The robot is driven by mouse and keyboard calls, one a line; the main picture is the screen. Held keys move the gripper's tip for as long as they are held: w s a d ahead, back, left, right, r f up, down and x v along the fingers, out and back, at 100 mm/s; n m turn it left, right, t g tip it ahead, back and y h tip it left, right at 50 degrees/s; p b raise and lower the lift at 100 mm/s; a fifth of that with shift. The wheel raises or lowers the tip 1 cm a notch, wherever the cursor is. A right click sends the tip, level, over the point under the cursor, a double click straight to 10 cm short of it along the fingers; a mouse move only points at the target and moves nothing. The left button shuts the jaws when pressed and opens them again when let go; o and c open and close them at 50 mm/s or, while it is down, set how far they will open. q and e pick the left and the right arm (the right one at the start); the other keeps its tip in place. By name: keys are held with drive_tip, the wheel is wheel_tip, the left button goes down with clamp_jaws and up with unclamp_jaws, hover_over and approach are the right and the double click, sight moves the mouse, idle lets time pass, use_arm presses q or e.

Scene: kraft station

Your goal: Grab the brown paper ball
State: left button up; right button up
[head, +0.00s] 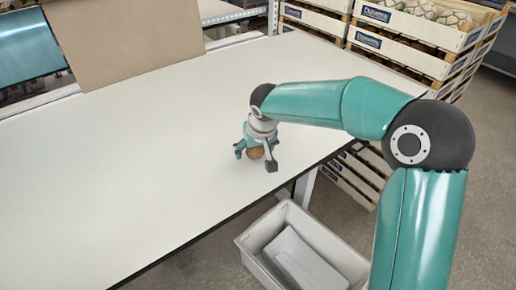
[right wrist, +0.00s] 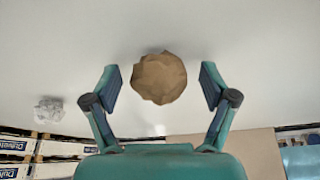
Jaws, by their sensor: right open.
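The brown paper ball (head: 254,153) sits on the white tabletop, partly covered by my right gripper (head: 255,158). In the right wrist view the brown paper ball (right wrist: 160,78) is between the two spread fingers, close to the fingertips. A gap shows on each side of it, so neither finger touches it. My right gripper is open and reaches down over the ball near the table's front edge. My left gripper is not in view.
The white table (head: 110,170) is mostly clear. A pale grey crumpled ball (right wrist: 49,109) shows in the right wrist view. A cardboard sheet (head: 125,40) stands at the back. A grey bin (head: 258,268) stands below the front edge. Wooden crates (head: 405,45) are stacked behind.

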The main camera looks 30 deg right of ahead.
drive_tip(key=shift+c, duration=0.3)
drive_tip(key=c, duration=0.8)
drive_tip(key=shift+r, duration=0.2)
